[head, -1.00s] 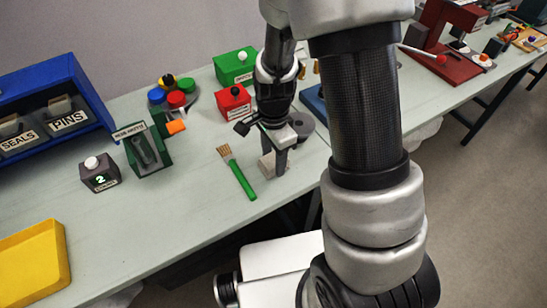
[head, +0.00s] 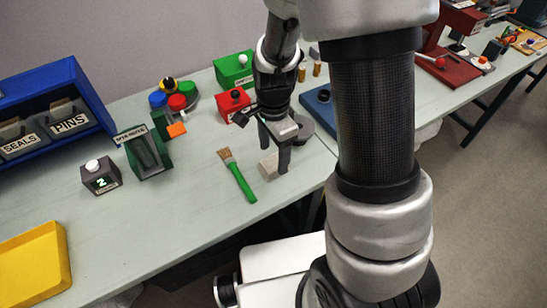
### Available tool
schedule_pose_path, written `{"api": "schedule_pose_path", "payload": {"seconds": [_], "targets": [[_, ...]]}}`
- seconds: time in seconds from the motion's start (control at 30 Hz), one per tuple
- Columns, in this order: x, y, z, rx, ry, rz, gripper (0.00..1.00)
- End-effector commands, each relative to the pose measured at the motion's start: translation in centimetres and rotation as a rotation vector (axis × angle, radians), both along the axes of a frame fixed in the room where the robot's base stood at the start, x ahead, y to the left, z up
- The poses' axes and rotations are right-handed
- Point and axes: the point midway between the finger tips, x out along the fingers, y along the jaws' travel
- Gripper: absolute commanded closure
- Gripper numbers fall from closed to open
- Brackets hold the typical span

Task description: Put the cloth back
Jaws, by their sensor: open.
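A small pale beige block-like thing (head: 268,164) lies on the table just below my gripper. It may be the folded cloth, but it is too small to tell. My gripper (head: 274,151) points down with its two fingers spread apart, one behind and left of the beige thing, the other at its right side. I cannot tell whether the fingertips touch it or the table. Nothing shows held between the fingers. No other cloth is clear in view.
A green-handled brush (head: 237,175) lies just left of the beige thing. A red box (head: 233,104), a green holder (head: 147,152), a grey counter box (head: 100,176) and a yellow tray (head: 35,266) stand around.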

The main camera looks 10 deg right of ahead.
Motion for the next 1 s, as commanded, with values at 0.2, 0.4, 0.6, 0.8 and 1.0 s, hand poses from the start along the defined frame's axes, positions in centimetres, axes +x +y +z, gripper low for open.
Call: {"api": "schedule_pose_path", "payload": {"seconds": [0.2, 0.4, 0.6, 0.8, 1.0], "targets": [[0.1, 0.1, 5.1, 0.001, -0.006, 0.000, 0.35], [0.1, 0.0, 7.7, 0.000, -0.003, 0.001, 0.35], [-0.4, -0.2, 10.5, 0.014, -0.038, 0.078, 0.35], [-3.7, -1.3, 18.2, 0.009, -0.205, 0.461, 0.35], [-8.8, -2.8, 24.1, -0.130, -0.364, 0.899, 0.35]]}}
